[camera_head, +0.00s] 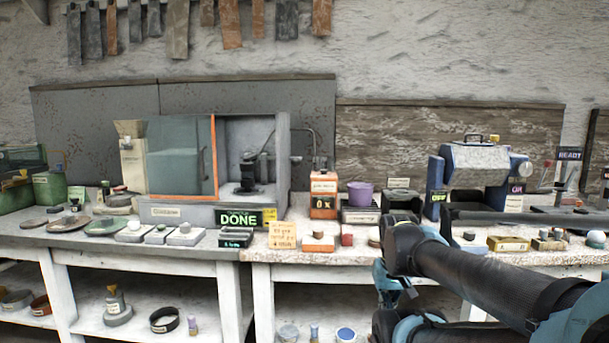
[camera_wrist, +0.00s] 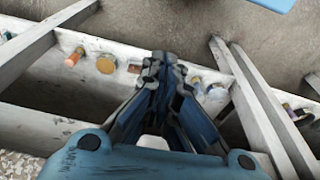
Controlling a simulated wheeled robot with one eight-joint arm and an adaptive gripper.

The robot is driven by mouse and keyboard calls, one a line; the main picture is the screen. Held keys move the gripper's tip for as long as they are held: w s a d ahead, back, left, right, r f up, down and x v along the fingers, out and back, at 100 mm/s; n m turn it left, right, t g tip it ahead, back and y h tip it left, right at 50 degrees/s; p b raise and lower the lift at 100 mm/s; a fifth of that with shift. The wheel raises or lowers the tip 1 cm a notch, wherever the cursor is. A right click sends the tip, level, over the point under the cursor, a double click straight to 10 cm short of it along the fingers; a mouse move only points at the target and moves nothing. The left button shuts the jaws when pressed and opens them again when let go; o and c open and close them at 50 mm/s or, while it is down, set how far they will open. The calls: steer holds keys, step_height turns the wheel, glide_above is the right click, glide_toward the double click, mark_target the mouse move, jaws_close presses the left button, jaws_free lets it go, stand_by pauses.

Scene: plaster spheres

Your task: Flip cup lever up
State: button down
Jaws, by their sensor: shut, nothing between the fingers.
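A blue and grey machine (camera_head: 477,168) stands on the right-hand bench, with small lit labels on its front. One green label (camera_head: 438,198) on its left side is too small to read surely. I cannot make out a cup lever for certain. My gripper is shut and empty in the wrist view (camera_wrist: 164,62), over the bench's front edge and lower shelf, touching nothing that I can see. In the head view my dark arm crosses in front of the right bench and hides part of it.
An orange box (camera_head: 323,193) and a glass-fronted cabinet (camera_head: 180,155) stand to the left. A green DONE display (camera_head: 239,218) is in front of the cabinet. A READY sign (camera_head: 569,154) stands at the far right. Small blocks and spheres line the benches' front.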

steer(key=w+a+r+m+y, duration=0.2)
steer(key=w+a+r+m, duration=0.1)
steer(key=w+r, duration=0.2)
steer(key=w+a+r+m+y, duration=0.1)
steer(key=w+a+r+m, duration=0.2)
steer(key=w+r, duration=0.2)
steer(key=w+a+r+m+g+y, duration=0.1)
steer(key=w+a+r+m+y, duration=0.1)
steer(key=w+r, duration=0.4)
steer(key=shift+a+r+m+y, duration=0.3)
steer(key=shift+a+r+m, duration=0.4)
steer(key=shift+r, duration=0.15)
steer(key=w+a+r+m+y, duration=0.1)
steer(key=w+r+m+y, duration=0.2)
steer(key=w+r, duration=0.3)
steer(key=w+a+r+m+y, duration=0.2)
steer(key=w+r+m, duration=0.4)
steer(key=w, duration=1)
steer(key=shift+w+a+r+g+y, duration=0.2)
steer(key=shift+a+r+g+y, duration=0.15)
steer(key=shift+y, duration=0.35)
steer(key=a+f, duration=0.1)
steer(key=a, duration=0.8)
steer(key=shift+w, duration=0.15)
